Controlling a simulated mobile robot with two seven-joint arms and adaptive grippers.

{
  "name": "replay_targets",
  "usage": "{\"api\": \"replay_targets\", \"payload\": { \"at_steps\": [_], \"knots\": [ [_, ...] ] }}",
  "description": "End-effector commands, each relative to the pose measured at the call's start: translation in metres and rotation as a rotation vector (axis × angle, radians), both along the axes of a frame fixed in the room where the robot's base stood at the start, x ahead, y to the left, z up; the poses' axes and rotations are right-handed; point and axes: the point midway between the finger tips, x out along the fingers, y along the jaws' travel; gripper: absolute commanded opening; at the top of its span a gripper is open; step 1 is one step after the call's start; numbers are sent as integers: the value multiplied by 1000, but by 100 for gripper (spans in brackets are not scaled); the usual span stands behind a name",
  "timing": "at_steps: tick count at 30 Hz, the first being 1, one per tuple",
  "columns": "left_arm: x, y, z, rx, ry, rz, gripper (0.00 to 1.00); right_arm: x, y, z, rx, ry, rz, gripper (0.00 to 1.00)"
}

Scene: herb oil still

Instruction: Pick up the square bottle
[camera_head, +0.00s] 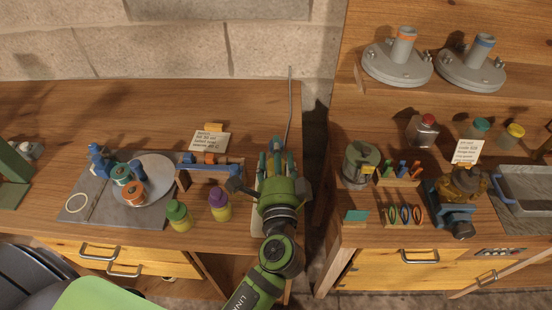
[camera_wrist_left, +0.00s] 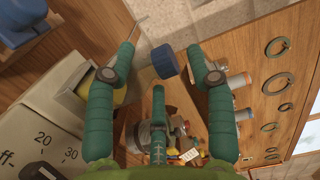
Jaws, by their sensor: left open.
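A bottle with a blue cap (camera_wrist_left: 165,62) is in the left wrist view, between the spread fingers of my left gripper (camera_wrist_left: 165,70). Its yellowish lower part (camera_wrist_left: 118,96) is mostly behind a finger, so I cannot tell its shape. In the head view my left gripper (camera_head: 273,150) covers most of that spot near the right edge of the left bench. My left gripper is open, and I cannot tell whether a finger touches the bottle. A red-capped bottle (camera_head: 423,132) with a square-looking clear body stands on the right bench. My right gripper is not in view.
A pale device with dial numbers (camera_wrist_left: 40,135) is close to the left gripper. Purple-capped (camera_head: 220,204) and green-capped (camera_head: 179,215) bottles stand left of it. A thin upright rod (camera_head: 289,105) rises behind it. A dark gap (camera_head: 314,150) separates the benches.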

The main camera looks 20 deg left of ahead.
Motion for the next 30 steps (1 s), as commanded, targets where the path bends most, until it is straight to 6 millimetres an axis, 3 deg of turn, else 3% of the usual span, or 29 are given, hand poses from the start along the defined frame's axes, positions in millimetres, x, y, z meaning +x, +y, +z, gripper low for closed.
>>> {"api": "replay_targets", "payload": {
  "at_steps": [2,6,14,15,19,30],
  "knots": [
    [14,4,8,0,-3,1,54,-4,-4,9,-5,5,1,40],
    [28,10,4,0,0,1,54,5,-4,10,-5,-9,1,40],
    [32,12,3,-1,0,1,54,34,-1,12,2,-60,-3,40],
    [32,12,3,-1,0,1,50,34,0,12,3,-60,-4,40],
    [32,12,3,-1,0,1,0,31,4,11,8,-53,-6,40],
    [32,12,3,0,0,2,0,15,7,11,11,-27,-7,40]
  ]
}}
